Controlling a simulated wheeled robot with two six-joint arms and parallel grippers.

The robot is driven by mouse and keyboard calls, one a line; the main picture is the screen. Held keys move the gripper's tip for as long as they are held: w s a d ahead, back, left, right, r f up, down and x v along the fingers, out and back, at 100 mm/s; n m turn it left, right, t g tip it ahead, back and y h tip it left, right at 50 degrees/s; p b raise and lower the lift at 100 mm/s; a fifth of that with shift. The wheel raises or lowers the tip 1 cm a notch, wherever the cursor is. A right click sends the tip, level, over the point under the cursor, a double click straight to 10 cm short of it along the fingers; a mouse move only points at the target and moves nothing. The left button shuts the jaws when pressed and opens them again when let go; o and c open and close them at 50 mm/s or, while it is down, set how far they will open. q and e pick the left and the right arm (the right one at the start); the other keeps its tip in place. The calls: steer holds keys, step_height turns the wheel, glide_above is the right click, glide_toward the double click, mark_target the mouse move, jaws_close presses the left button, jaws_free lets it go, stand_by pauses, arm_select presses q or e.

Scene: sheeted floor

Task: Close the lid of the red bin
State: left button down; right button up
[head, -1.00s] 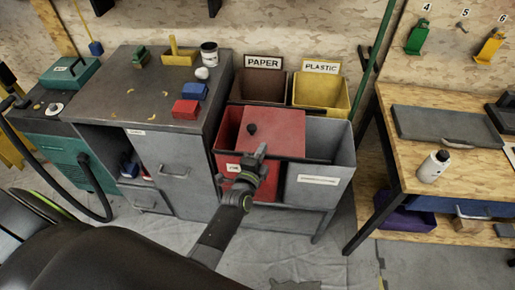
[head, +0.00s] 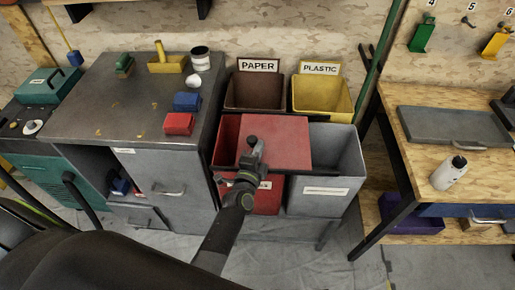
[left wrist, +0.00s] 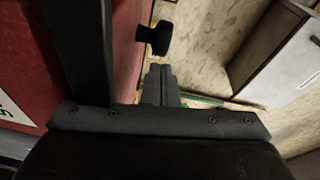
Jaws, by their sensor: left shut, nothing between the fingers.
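The red bin (head: 226,140) stands at the front left of a stand of bins in the head view. Its red lid (head: 285,150) lies flat and off to the right, partly over the grey bin beside it, leaving a strip of the red bin's opening bare at the left. A dark knob (head: 252,139) sits near the lid's left side; a dark knob also shows in the left wrist view (left wrist: 155,38). My left gripper (head: 258,149) is shut and empty, its fingertips close to the knob. The fingers (left wrist: 160,85) point towards the knob in the wrist view. My right gripper is out of view.
The grey bin (head: 340,150) is at the right, with the paper bin (head: 254,92) and yellow plastic bin (head: 321,95) behind. A grey cabinet (head: 70,120) stands to the left. A wooden workbench (head: 415,165) stands to the right.

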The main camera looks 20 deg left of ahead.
arm_select(q)
steer(key=shift+s+a, duration=0.1)
steer(key=shift+a, duration=0.1)
steer(key=s+a, duration=0.2)
steer(key=a, duration=0.5)
steer(key=shift+a+p, duration=0.35)
steer(key=shift+a, duration=0.05)
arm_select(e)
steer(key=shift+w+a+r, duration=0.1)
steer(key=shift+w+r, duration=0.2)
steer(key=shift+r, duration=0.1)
arm_select(q)
steer(key=shift+s+r, duration=0.1)
